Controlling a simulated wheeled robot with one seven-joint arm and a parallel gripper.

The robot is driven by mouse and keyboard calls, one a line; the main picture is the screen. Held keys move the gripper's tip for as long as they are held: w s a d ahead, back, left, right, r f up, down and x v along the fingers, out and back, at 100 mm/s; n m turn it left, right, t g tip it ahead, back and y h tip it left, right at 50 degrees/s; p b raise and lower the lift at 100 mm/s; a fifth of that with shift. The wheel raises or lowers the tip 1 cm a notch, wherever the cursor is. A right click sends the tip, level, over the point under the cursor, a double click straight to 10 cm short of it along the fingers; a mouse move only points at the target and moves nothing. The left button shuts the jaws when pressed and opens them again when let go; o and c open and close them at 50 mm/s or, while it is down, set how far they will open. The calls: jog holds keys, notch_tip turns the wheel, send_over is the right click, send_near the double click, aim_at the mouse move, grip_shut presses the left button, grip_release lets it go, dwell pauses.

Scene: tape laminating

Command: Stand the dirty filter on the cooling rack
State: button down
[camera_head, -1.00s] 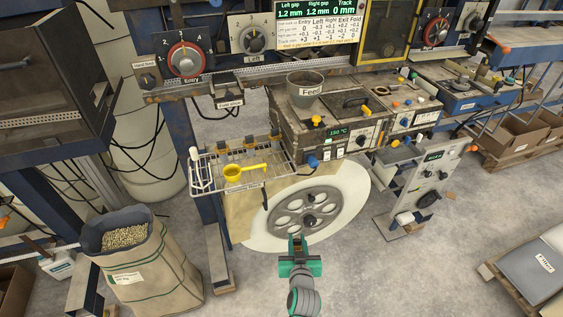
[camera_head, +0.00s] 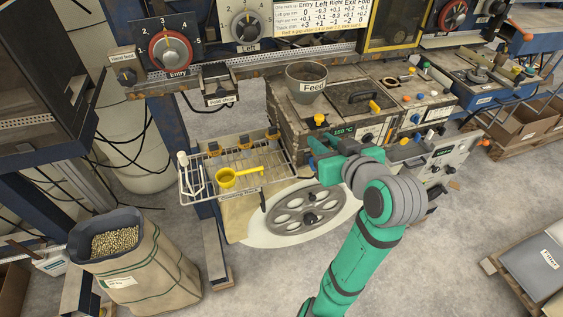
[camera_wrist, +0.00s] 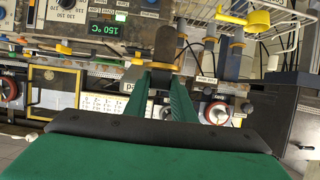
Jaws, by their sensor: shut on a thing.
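The cooling rack (camera_head: 240,191) is a wire tray with a label on its front edge, left of the heated box. It also shows at the top right of the wrist view (camera_wrist: 284,17). My gripper (camera_head: 318,150) is in front of the heated box, right of the rack and apart from it. In the wrist view, the green fingers (camera_wrist: 164,85) are close together on a narrow dark grey piece (camera_wrist: 162,45). I take this piece to be the dirty filter, seen edge-on; its full shape is hidden.
A yellow ladle (camera_head: 228,179) lies on the rack, taking part of its surface. The heated box (camera_head: 300,125) with a Feed pot (camera_head: 306,82) stands behind my gripper. A spoked wheel (camera_head: 300,212) is below. A sack of pellets (camera_head: 135,265) stands at the lower left.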

jog(key=shift+w+a+f, duration=1.55)
jog(key=shift+w+f, duration=0.1)
jog(key=shift+f, duration=0.45)
jog(key=shift+w+a+f, duration=1.6)
jog(key=shift+w+f, duration=0.1)
jog(key=shift+f, duration=0.45)
jog(key=shift+w+a+f, duration=1.55)
jog(key=shift+w+f, duration=0.1)
jog(key=shift+f, duration=0.45)
jog(key=shift+w+f, duration=0.1)
jog(key=c, duration=1.7)
grip_release()
jog(key=shift+a, duration=0.1)
jog(key=shift+c, duration=0.2)
jog(key=shift+o, duration=1.3)
